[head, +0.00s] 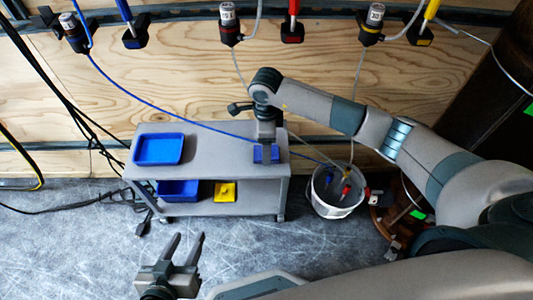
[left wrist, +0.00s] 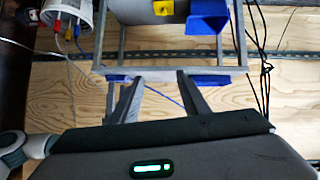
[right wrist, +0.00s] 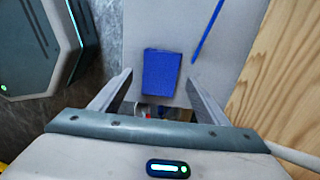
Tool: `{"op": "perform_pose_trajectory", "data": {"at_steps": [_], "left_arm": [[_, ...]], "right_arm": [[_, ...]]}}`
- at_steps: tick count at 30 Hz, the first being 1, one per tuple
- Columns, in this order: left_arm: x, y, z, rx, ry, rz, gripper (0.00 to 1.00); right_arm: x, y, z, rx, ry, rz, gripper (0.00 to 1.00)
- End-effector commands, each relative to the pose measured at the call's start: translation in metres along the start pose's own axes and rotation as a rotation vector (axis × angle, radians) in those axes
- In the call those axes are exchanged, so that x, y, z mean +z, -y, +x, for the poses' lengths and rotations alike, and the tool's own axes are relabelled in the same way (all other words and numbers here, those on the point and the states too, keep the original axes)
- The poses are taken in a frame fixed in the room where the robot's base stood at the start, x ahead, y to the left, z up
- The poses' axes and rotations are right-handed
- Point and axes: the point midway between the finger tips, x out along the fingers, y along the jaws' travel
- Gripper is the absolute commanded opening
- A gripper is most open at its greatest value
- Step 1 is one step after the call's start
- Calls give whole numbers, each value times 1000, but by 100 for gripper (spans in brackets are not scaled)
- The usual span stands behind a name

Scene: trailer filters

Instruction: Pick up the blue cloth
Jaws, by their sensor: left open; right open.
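The blue cloth (head: 258,155) is a small dark blue rectangle on the right end of the grey cart's top (head: 210,150). In the right wrist view the cloth (right wrist: 161,73) lies flat between and just beyond the finger tips. My right gripper (head: 266,142) is open, pointing down above the cloth and partly covering it in the head view. Its open fingers (right wrist: 160,80) hold nothing; whether they touch the cloth is unclear. My left gripper (head: 185,240) is open and empty, low in front of the cart; its fingers also show in the left wrist view (left wrist: 158,80).
A blue tray (head: 158,149) sits on the cart's left end. A blue bin (head: 178,190) and a yellow item (head: 224,191) are on the lower shelf. A white bucket (head: 335,205) with hose ends stands right of the cart. A blue hose (head: 150,103) crosses above the cart.

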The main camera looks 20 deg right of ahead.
Motion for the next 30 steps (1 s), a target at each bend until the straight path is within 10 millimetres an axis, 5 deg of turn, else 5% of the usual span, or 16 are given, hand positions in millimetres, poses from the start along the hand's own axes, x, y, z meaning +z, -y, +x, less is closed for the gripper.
{"op": "perform_pose_trajectory", "data": {"at_steps": [7,22,27,30], "left_arm": [[-10,-3,1,6,-56,7,41],[-11,-3,2,5,-60,9,41],[-11,-3,2,5,-60,9,41],[-11,-3,2,5,-60,9,41]], "right_arm": [[-1,1,25,1,0,1,69],[-1,1,26,0,0,0,69],[-1,1,26,0,-1,0,28],[-1,1,25,0,0,0,25]]}}
